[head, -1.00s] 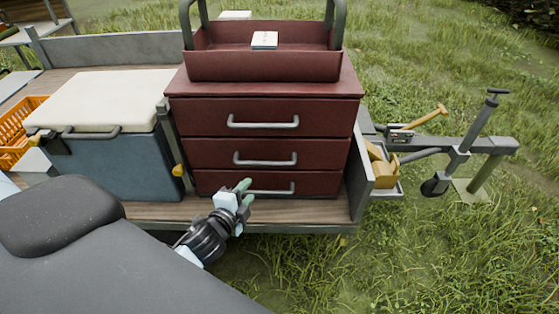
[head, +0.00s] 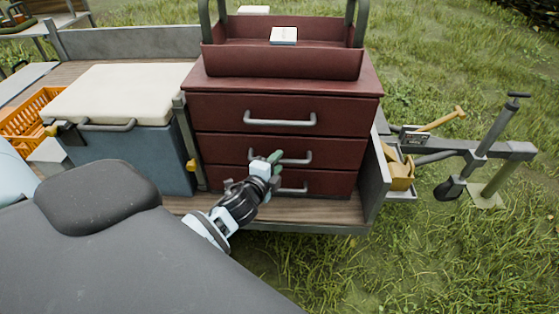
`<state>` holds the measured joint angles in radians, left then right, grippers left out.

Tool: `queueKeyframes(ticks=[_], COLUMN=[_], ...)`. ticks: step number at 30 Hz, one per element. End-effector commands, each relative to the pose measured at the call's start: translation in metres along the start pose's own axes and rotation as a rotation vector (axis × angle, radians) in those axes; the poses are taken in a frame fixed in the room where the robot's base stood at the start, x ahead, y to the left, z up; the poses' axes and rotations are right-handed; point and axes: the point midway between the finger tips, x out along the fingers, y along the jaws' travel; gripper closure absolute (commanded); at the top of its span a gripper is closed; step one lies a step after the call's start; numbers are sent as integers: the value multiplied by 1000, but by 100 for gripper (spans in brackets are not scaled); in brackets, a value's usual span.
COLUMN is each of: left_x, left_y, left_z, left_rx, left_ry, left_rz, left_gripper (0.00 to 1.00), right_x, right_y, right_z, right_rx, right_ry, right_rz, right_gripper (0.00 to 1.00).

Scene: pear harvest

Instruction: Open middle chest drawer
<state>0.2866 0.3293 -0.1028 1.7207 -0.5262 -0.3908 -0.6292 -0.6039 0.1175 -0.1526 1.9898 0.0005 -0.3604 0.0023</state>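The dark red chest (head: 285,88) stands on the trailer bed with three drawers, all closed. My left gripper (head: 275,162) is in front of the middle drawer, at the left half of this handle. The top drawer handle (head: 280,120) is clear, and the bottom drawer handle (head: 292,189) is partly covered by my gripper. My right gripper is not in view.
A blue cooler (head: 140,155) with a cream lid stands left of the chest, with an orange crate (head: 30,110) beyond it. A grey side panel (head: 375,180) and a tray with yellow items (head: 400,170) are at the right. Grass (head: 330,270) lies in front.

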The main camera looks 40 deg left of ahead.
Motion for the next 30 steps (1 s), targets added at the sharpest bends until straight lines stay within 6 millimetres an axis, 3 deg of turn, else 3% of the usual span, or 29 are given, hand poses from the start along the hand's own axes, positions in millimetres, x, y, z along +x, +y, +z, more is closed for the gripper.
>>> queueKeyframes(ticks=[6, 16, 24, 30], left_x=[18, 20, 20, 20], left_y=[1, 1, 0, 0], left_z=[0, 0, 0, 0], left_rx=[-1, -1, -1, -1], left_ry=[0, 1, 1, 0], left_rz=[1, 1, 1, 1], left_gripper=[64, 64, 99, 100], right_x=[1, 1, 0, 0], right_y=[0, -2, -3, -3], right_z=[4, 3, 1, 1], right_rx=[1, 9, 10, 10], right_ry=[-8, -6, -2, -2], right_rz=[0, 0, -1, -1], right_gripper=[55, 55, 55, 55])
